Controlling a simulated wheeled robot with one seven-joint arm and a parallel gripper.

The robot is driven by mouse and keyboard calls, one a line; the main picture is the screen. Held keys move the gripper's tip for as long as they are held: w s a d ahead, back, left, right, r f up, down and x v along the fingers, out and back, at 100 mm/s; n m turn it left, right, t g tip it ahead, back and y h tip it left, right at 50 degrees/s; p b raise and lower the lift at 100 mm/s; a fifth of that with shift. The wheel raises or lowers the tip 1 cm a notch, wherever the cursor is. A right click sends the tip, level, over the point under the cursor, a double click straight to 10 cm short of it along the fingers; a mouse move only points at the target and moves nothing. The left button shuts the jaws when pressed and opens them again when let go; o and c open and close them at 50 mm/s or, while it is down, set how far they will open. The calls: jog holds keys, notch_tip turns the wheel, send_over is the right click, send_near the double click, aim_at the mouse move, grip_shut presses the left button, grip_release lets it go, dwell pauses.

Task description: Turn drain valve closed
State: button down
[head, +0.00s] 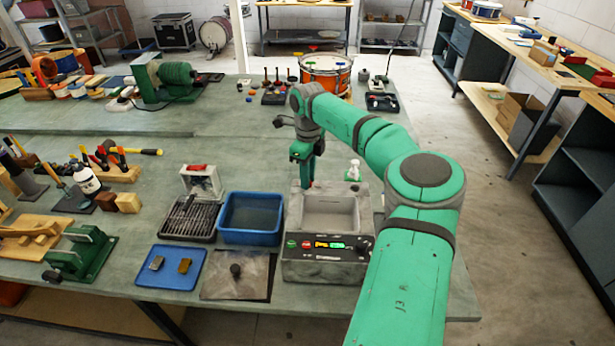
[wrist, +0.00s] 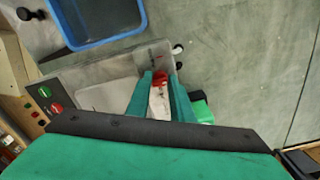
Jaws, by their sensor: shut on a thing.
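The drain valve shows as a small red handle (wrist: 160,77) in the wrist view, at the edge of a grey metal basin unit (wrist: 100,75). My gripper (wrist: 161,82) has its two green fingers on either side of the red handle and is shut on it. A whitish piece shows between the fingers, and I cannot tell what it belongs to. In the head view my gripper (head: 308,183) points down at the far left of the basin unit (head: 325,268). The valve is hidden there, and its angle is unclear.
A blue tub (head: 251,217) stands left of the basin unit. A dark rack (head: 188,221), a blue tray (head: 172,267) and a grey plate (head: 238,277) lie nearby. A small white object (head: 354,168) stands behind the unit.

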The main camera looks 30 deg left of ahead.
jog(key=c, duration=1.6)
grip_release()
jog(key=shift+o, duration=0.2)
notch_tip(320, 180, up, 11)
jog(key=shift+f, duration=0.15)
